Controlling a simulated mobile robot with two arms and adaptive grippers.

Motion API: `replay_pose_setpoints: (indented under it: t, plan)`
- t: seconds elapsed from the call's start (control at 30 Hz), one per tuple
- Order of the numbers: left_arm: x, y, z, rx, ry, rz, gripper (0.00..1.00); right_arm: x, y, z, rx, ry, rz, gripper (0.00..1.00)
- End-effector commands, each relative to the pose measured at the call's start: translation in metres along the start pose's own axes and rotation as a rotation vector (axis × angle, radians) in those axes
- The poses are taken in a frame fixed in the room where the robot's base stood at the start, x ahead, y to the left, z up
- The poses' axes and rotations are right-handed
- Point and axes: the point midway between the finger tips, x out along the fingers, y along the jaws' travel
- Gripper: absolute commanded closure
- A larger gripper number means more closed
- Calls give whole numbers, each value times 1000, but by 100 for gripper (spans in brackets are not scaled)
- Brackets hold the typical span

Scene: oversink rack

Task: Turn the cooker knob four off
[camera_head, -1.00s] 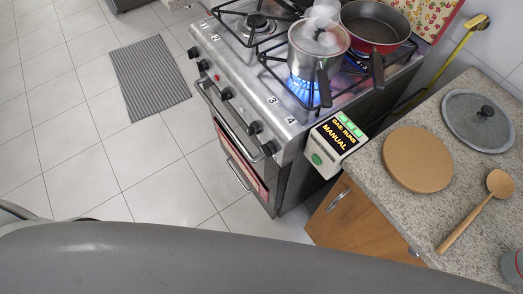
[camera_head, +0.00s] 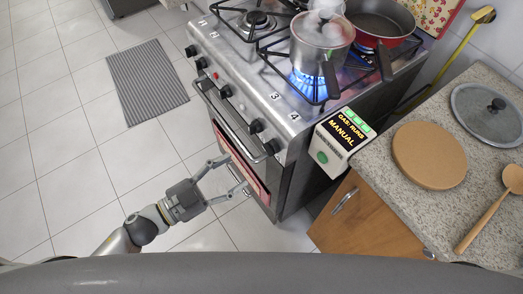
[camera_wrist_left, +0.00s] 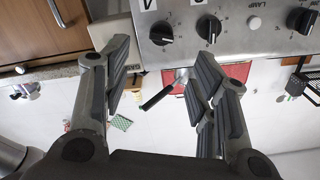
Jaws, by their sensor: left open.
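The stainless steel cooker (camera_head: 262,82) has a row of black knobs on its front panel. Knob four (camera_head: 271,147) is the one nearest the right end, below the printed 4; in the left wrist view (camera_wrist_left: 161,33) it shows upside down with its pointer mark. The knob beside it (camera_head: 257,126) also shows in the wrist view (camera_wrist_left: 209,27). My left gripper (camera_head: 233,174) is open and empty, in front of the oven door and apart from the knobs. In the wrist view its fingers (camera_wrist_left: 160,68) spread below knob four. My right gripper is out of view.
A steaming pot (camera_head: 319,45) stands over a blue flame, with a red pan (camera_head: 378,22) behind it. The oven door handle (camera_head: 235,125) juts out below the knobs. A gas sign box (camera_head: 335,140) adjoins the worktop. Open floor lies left of the cooker.

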Motion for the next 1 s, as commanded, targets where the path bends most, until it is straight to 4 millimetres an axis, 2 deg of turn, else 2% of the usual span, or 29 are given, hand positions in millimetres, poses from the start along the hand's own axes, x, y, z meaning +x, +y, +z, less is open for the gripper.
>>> replay_pose_setpoints:
  t: [0.53,0.7,1.0]
  plan:
    - [90,-2,-1,0,1,-5,46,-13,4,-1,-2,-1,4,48]
    - [102,-2,0,-1,0,-5,46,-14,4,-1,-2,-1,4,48]
    - [104,-2,1,-1,-2,-4,46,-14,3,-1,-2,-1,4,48]
